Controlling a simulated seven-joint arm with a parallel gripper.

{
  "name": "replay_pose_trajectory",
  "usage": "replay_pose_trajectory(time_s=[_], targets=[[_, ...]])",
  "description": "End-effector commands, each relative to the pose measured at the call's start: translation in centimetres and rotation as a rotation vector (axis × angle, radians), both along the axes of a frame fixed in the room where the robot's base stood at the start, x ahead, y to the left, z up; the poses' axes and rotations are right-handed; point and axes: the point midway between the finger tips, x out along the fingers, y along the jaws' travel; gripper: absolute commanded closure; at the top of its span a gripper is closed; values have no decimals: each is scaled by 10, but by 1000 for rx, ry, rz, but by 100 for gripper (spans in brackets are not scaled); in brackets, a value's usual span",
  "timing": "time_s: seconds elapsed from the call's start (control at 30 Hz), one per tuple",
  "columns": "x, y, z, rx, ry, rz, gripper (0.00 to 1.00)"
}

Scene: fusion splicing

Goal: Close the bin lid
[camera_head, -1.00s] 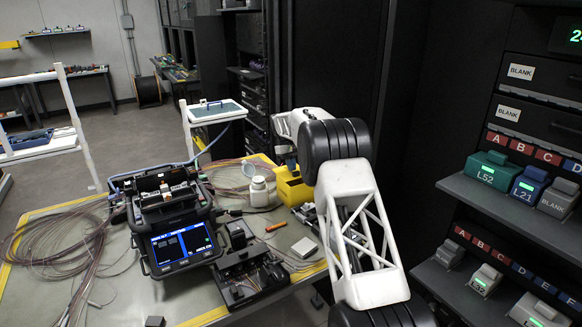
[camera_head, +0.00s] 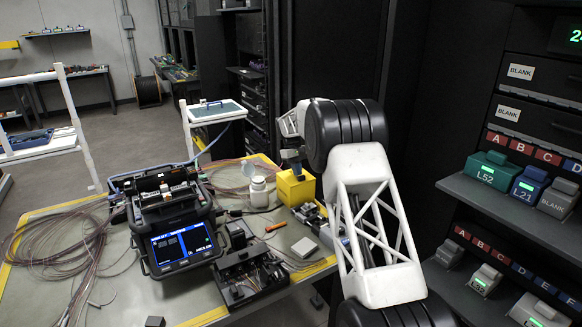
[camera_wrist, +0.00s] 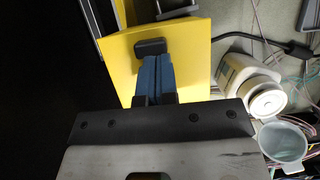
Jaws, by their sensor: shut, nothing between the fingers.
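The yellow bin (camera_head: 296,190) stands on the bench at its back right edge. Its lid (camera_wrist: 192,65) lies over the top as a flat yellow panel, and no opening shows. My gripper (camera_head: 293,170) is directly over the bin, pointing down. In the wrist view my gripper (camera_wrist: 152,50) has its blue fingers together, with dark tips on or just above the lid. I cannot tell whether they touch it.
A white bottle (camera_head: 259,191) with its translucent cap flipped open stands close left of the bin. The fusion splicer (camera_head: 172,225) and a black tool tray (camera_head: 250,275) are nearer. Loose fibres (camera_head: 65,240) cover the left bench. A dark rack stands right.

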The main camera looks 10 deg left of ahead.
Motion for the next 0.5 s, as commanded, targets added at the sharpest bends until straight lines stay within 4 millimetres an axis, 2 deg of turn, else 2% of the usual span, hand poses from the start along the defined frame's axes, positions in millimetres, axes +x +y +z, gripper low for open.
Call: replay_pose_trajectory(time_s=[0.27, 0.5], targets=[[1, 2, -4, -2, 4, 1, 100], [12, 12, -4, -1, 3, 1, 100]])
